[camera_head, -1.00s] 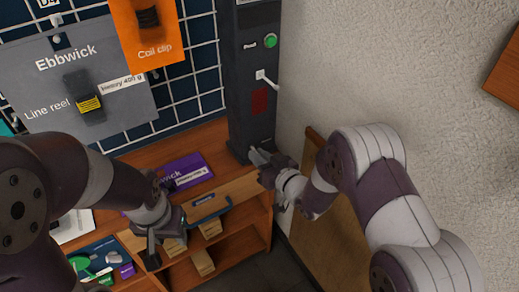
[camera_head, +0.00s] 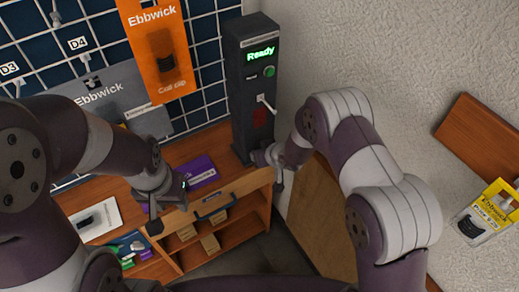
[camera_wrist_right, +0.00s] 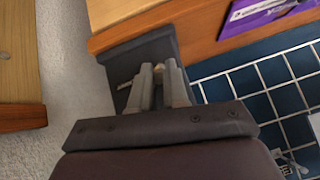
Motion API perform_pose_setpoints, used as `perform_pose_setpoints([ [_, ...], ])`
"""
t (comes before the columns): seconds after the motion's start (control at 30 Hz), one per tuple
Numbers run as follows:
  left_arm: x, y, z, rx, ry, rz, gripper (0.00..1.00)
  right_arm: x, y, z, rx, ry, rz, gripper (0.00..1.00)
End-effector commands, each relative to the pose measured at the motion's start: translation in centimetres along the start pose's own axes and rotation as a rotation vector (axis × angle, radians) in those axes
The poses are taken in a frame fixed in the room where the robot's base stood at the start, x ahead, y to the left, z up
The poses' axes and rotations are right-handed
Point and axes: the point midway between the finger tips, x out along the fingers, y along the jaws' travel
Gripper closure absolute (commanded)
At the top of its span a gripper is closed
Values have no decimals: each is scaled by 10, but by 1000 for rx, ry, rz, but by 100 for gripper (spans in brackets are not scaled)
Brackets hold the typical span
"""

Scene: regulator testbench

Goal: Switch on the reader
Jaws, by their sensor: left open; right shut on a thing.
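The reader (camera_head: 240,100) is a tall dark column against the wall. Its screen (camera_head: 260,54) is lit with green "Ready" text. A green button (camera_head: 268,71), a pale lever (camera_head: 266,104) pointing down to the right, and a dark red panel sit below it. My right gripper (camera_head: 272,155) is at the column's foot, well below the lever. In the right wrist view, its fingers (camera_wrist_right: 158,85) are close together before a dark block; what they hold is unclear. My left gripper (camera_head: 168,208) is open over the bench's front edge, apart from the reader.
The wooden bench carries a purple card (camera_head: 196,172) and has a drawer with a blue handle (camera_head: 213,204) and shelves below. A wire grid with an orange "Coil clip" panel (camera_head: 158,50) stands behind. A yellow pack (camera_head: 492,212) is at far right.

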Motion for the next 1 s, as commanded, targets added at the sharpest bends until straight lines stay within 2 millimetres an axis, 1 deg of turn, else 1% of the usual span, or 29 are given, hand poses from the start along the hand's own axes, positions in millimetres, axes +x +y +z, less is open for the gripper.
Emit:
perform_pose_setpoints([
  [0.03, -4, 0, 0, 0, 0, 0, 57, -2, -1, -2, 0, -6, 1, 100],
  [0.1, -6, 0, -1, 0, 0, 0, 57, -1, 0, -2, 0, -15, 2, 100],
  [0.53, -6, 0, -1, 0, 0, 0, 57, 0, 0, -1, 2, -22, 4, 100],
  [0.57, -6, 0, -1, 0, 0, 0, 57, 0, 0, -1, 2, -22, 4, 76],
  [0.6, -6, 0, -1, 0, 0, 0, 57, 0, 0, -1, 2, -22, 4, 62],
  [0.63, -6, 0, -1, 0, 0, 0, 57, 0, 0, -1, 2, -22, 4, 60],
  [0.9, -6, 0, -1, 0, 0, 0, 57, -1, 0, -1, 2, -21, 3, 60],
  [1.0, -6, 0, -1, 0, 0, 0, 57, -8, 0, -2, 2, -19, 4, 60],
])
